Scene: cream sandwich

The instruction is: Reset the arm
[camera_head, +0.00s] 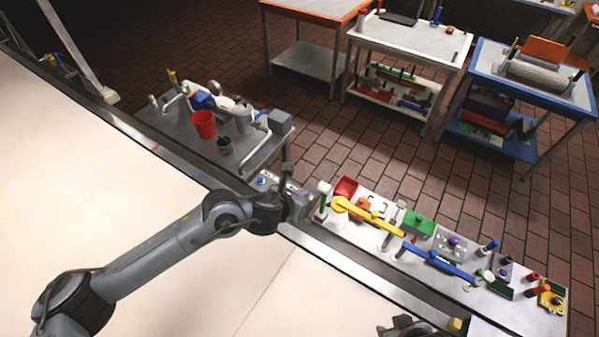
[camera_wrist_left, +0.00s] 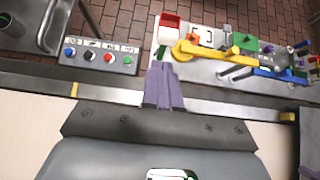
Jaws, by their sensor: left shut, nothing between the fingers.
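My left arm reaches in from the left in the head view, over the pale surface (camera_head: 130,180). Its gripper (camera_head: 308,207) hangs near the dark rail at that surface's edge, beside the left end of the tool table. In the left wrist view the gripper (camera_wrist_left: 163,85) points toward the rail, with its purple-grey fingers together and nothing seen between them. No view shows my right gripper's fingers. A dark grey part at the bottom edge of the head view may belong to my right arm.
The white table (camera_head: 515,310) carries a red bin (camera_head: 345,188), yellow and blue tools and a green block (camera_head: 419,224). A control box (camera_wrist_left: 100,57) with coloured buttons is close left of the gripper. A grey table (camera_head: 170,125) holds a red bucket (camera_head: 204,124). Brick floor lies beyond.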

